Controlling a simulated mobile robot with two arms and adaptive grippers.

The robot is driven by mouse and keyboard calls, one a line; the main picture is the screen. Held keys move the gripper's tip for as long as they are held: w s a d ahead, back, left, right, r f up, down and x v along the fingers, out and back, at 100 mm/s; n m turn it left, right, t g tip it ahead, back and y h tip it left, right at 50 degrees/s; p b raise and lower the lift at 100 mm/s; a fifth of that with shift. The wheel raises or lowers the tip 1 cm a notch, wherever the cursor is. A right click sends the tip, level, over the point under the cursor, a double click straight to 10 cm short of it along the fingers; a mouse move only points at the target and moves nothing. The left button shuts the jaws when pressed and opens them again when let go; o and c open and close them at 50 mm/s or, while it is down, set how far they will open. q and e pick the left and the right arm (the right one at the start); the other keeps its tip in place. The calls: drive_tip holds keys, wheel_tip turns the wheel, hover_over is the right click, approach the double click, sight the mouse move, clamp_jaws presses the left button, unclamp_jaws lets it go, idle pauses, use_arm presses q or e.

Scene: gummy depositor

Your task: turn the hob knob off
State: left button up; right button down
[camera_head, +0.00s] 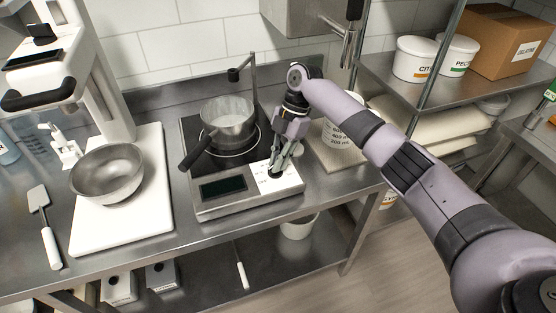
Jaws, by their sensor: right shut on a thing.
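The hob (185,129) stands on the steel counter, with a dark glass top and a front panel holding a dark display (222,187). The black hob knob (275,172) is on the white right part of that panel, mostly covered by my gripper. My right gripper (277,168) points down at the panel, its fingers shut around the knob. A saucepan (229,118) with pale contents sits on the hob, its black handle pointing front left. My left gripper is out of view.
A steel bowl (107,174) stands on a white board left of the hob. A spatula (45,228) lies further left. A thin metal post (253,75) rises behind the pan. A measuring jug (340,140) stands right of the hob, partly behind my right arm.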

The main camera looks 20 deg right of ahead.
drive_tip(key=c, duration=1.7)
unclamp_jaws()
drive_tip(key=shift+o, duration=0.2)
drive_tip(key=v, duration=1.2)
drive_tip(key=shift+a, duration=0.1)
